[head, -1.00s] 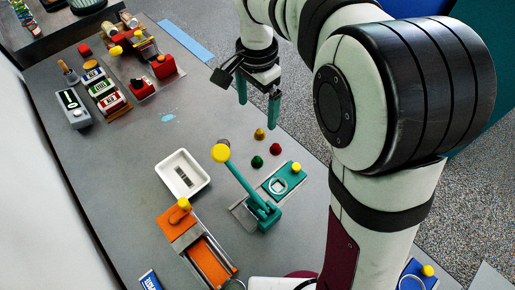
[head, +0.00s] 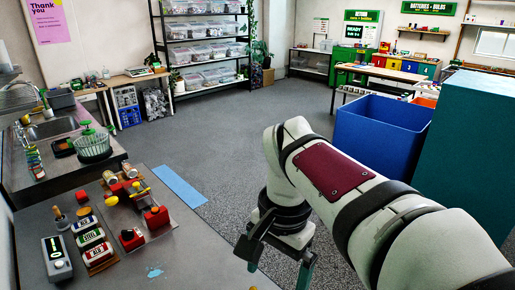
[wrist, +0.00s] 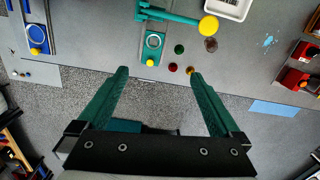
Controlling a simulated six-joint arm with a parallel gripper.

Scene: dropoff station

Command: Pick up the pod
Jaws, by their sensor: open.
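Several small pod-like pieces lie on the grey table in the wrist view: a green one (wrist: 179,49), a red one (wrist: 173,67), an amber one (wrist: 189,70) and a grey-brown one (wrist: 211,44). I cannot tell which is the task's pod. My gripper (wrist: 159,73) is open and empty, its two teal fingers apart. The red and amber pieces show between the fingertips in the picture, the amber one close by the right fingertip. No contact is visible. In the head view the pieces are out of frame, and my gripper (head: 280,268) shows at the bottom.
A teal lever press (wrist: 153,47) with yellow knobs stands beside the pieces. A white tray (wrist: 228,8) and a blue device (wrist: 37,28) are on the table. Red machines (head: 155,217) and a row of labelled blocks (head: 90,238) stand at the table's left in the head view.

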